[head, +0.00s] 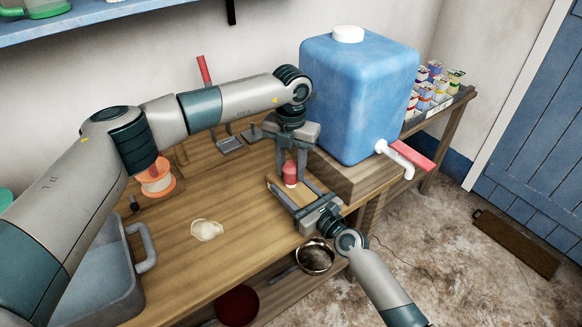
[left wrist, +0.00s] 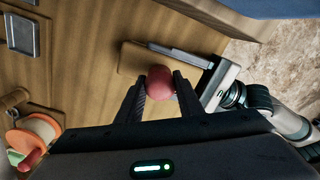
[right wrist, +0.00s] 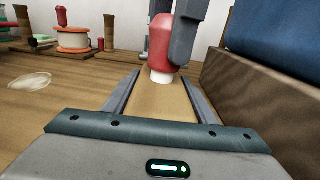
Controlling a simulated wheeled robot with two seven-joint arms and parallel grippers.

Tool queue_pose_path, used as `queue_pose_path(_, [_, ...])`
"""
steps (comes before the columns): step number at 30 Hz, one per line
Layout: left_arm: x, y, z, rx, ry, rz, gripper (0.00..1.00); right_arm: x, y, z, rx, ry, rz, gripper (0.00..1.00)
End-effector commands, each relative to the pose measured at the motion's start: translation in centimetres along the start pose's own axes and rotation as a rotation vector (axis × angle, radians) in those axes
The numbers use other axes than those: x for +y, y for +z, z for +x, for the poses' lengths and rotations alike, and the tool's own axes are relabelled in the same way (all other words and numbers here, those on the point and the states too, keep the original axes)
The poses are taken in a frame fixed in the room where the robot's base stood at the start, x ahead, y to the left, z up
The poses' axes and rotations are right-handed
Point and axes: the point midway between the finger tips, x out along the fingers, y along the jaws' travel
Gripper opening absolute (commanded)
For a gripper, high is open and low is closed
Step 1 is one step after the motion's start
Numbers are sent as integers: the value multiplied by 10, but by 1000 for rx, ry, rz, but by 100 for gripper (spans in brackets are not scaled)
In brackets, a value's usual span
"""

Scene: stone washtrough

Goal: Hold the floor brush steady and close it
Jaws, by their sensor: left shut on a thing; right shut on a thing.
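A red cylinder with a white lower end (head: 290,175) stands upright between the fingers of my left gripper (head: 290,179), which is shut on it from above. The red piece also shows in the left wrist view (left wrist: 160,80) and the right wrist view (right wrist: 160,45). A flat tan wooden block (right wrist: 160,105), seemingly the floor brush's head, lies between the fingers of my right gripper (right wrist: 160,82), which is shut on it. The white end is at the block's far part; I cannot tell whether they touch. No bristles show.
A blue water container (head: 355,95) with a tap stands on a wooden block at right. An orange spool (head: 157,180), a pale puddle (head: 206,230) and a grey basin (head: 100,280) are on the left. A metal bowl (head: 315,256) sits below the table edge.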

Motion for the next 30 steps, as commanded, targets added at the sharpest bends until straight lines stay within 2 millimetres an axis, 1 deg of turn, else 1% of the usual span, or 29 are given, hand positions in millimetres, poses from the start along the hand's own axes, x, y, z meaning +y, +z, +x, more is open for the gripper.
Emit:
queue_pose_path(3, [0, 0, 0, 0, 0, 175, 6, 0, 0, 0, 0, 0, 0, 0])
queue_pose_path(30, [0, 0, 1, 0, 1, 1548, 6, 0, 0, 0, 0, 0, 0, 0])
